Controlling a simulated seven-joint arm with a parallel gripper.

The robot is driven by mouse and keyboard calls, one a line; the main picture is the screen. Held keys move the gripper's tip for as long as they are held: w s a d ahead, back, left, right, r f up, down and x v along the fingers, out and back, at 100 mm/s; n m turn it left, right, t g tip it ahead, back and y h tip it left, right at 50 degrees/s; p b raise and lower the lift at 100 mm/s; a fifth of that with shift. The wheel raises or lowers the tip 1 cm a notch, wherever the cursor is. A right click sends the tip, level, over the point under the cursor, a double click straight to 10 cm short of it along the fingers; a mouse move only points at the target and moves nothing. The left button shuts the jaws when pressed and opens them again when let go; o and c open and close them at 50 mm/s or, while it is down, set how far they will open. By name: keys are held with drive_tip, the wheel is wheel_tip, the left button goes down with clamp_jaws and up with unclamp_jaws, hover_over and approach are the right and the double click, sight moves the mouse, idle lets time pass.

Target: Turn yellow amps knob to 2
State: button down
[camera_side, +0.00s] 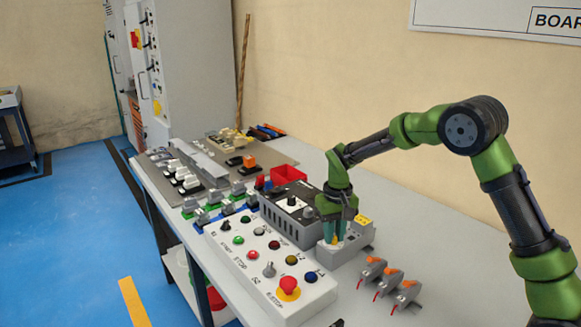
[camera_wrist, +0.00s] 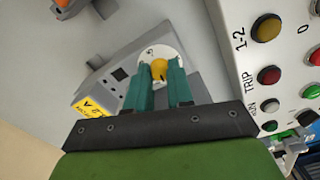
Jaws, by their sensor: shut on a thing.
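The yellow amps knob (camera_wrist: 159,69) sits on a round white dial at the end of a grey device (camera_wrist: 122,74) in the wrist view. My gripper (camera_wrist: 161,78) has its two teal fingers on either side of the knob and is shut on it. In the side view my gripper (camera_side: 334,238) points down over the grey device (camera_side: 352,242), right of the white control panel. The dial's numbers are mostly hidden by the fingers, so I cannot tell the knob's setting.
The white control panel (camera_side: 251,262) with several buttons and a red emergency stop (camera_side: 288,286) stands close beside the gripper. A dark grey unit (camera_side: 288,209) is behind it. Several grey clamps with orange parts (camera_side: 372,268) lie to the right. The table's right side is clear.

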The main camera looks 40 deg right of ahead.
drive_tip(key=shift+n, duration=0.6)
drive_tip(key=c, duration=1)
unclamp_jaws()
wheel_tip(320, 180, up, 17)
drive_tip(key=s+a+t+y, duration=0.1)
drive_tip(key=s+a+t, duration=0.2)
drive_tip(key=s, duration=0.8)
drive_tip(key=s+a+m+t+y, duration=0.1)
drive_tip(key=s+a+t, duration=0.2)
drive_tip(key=s, duration=0.9)
drive_tip(key=shift+s+r+t, duration=0.2)
drive_tip(key=shift+r+t, duration=0.2)
drive_tip(key=shift+t, duration=0.2)
